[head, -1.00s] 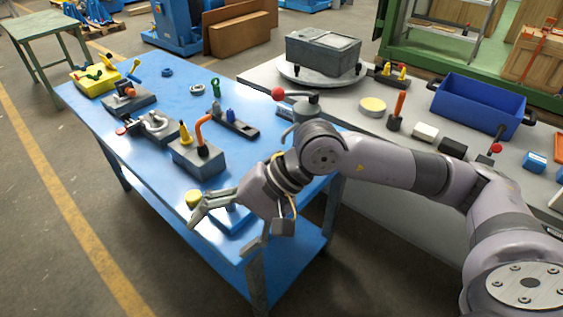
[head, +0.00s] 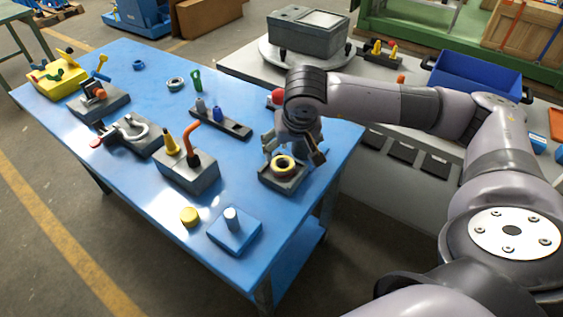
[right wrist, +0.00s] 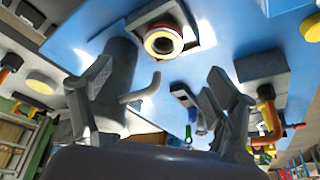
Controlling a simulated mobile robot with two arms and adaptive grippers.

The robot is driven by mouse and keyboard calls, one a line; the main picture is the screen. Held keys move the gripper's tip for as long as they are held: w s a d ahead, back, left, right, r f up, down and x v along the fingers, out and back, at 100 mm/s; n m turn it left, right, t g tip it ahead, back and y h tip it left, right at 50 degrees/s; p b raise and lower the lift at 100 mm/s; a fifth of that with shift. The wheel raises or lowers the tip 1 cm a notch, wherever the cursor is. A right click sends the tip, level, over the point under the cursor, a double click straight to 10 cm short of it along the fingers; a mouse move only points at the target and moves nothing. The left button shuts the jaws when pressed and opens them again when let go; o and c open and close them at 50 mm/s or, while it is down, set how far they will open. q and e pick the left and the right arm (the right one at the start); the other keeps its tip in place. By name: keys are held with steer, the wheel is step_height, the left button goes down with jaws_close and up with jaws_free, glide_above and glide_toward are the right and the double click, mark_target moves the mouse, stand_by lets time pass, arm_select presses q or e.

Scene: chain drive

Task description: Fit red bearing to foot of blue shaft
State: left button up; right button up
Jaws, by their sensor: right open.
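A ring-shaped part, the likely red bearing, sits in a dark grey square tray (head: 270,185) near the blue table's right end. It looks yellow in the head view (head: 283,157); the right wrist view shows a red outer edge around a yellow ring (right wrist: 178,36). My right gripper (head: 293,149) is open and empty, fingers pointing down just above and behind the tray. Its spread fingers also show in the right wrist view (right wrist: 160,88). A small blue upright piece (head: 217,113), perhaps the blue shaft, stands in a dark rack (head: 236,129). My left gripper is out of view.
A blue block with a grey peg (head: 232,220) and a yellow disc (head: 189,216) lie at the table's front. A grey block (head: 188,174) with an orange hooked handle stands left of the tray. A red knob (head: 276,97) is close behind my arm. The table's front left is clear.

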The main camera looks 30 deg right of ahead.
mark_target(284, 164)
steer(key=p+x, duration=0.1)
steer(key=x, duration=0.5)
steer(key=shift+w+r, duration=0.1)
steer(key=shift+w, duration=0.05)
steer(key=shift+p+x, duration=0.3)
steer(key=shift+x, duration=0.65)
steer(key=shift+w+a+f+p, duration=0.1)
steer(key=shift+w+f+p, duration=0.05)
steer(key=shift+f+p, duration=0.15)
steer(key=x, duration=0.1)
steer(key=p+x, duration=0.1)
steer(key=x, duration=0.1)
steer(key=shift+w+a+f, duration=0.15)
steer(key=shift+w+f, duration=0.05)
steer(key=shift+f, duration=0.15)
steer(key=shift+w+f+p, duration=0.1)
steer(key=shift+f+p, duration=0.2)
steer(key=shift+f, duration=0.05)
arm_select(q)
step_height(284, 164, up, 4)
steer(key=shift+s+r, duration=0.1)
